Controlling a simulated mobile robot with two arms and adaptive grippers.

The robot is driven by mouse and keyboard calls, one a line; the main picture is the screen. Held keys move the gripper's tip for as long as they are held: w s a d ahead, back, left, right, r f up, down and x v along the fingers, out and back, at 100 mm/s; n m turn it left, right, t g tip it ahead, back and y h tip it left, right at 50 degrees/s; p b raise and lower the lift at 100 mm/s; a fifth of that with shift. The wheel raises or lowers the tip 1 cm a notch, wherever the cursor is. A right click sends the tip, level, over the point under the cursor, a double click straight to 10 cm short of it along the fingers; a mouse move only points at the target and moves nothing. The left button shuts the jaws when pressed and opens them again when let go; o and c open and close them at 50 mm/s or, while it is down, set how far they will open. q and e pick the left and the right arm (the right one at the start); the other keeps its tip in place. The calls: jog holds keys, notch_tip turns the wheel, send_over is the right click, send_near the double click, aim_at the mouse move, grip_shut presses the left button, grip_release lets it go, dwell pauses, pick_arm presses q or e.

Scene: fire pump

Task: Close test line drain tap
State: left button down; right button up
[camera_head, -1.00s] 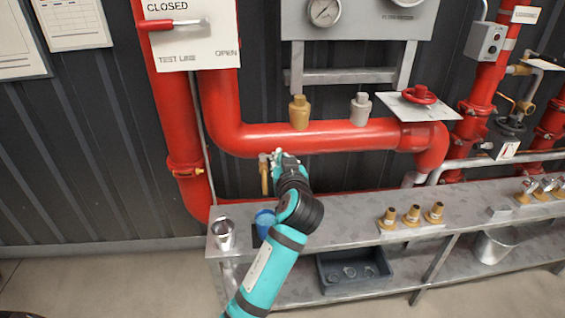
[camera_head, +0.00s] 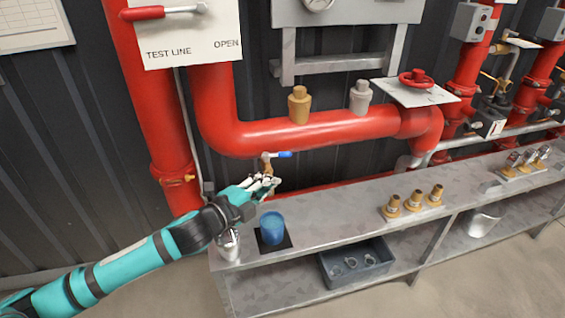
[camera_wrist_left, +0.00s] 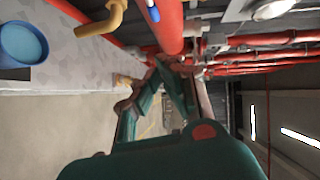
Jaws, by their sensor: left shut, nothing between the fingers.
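The drain tap is a small brass tap (camera_head: 267,163) under the left end of the horizontal red pipe. Its blue lever (camera_head: 284,154) points sideways to the right. The wrist view shows the brass spout (camera_wrist_left: 103,20) and part of the blue lever (camera_wrist_left: 153,11) at the top edge. My left gripper (camera_head: 272,184) is shut and empty, just below the tap in the head view, and covers the lower part of the spout. In the wrist view its fingers (camera_wrist_left: 168,65) are apart from the lever. My right gripper is not in view.
A grey metal bench (camera_head: 335,205) runs below the pipe (camera_head: 320,133). It holds a blue cup (camera_head: 272,229) on a dark mat, a metal cup (camera_head: 229,244) and several brass fittings. A dark bin (camera_head: 355,264) stands on the lower shelf. A TEST LINE sign (camera_head: 190,35) hangs upper left.

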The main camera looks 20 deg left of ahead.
aim_at(291, 156)
pick_arm(q)
jog(key=w+f+n+y+p, duration=0.1)
jog(key=w, duration=1.1)
jog(key=shift+w+d+f+y+p, duration=0.25)
jog(key=shift+d+f+y+p, duration=0.05)
jog(key=shift+d+f, duration=0.1)
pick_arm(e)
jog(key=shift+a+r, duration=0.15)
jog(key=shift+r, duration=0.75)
pick_arm(q)
jog(key=shift+a, duration=0.1)
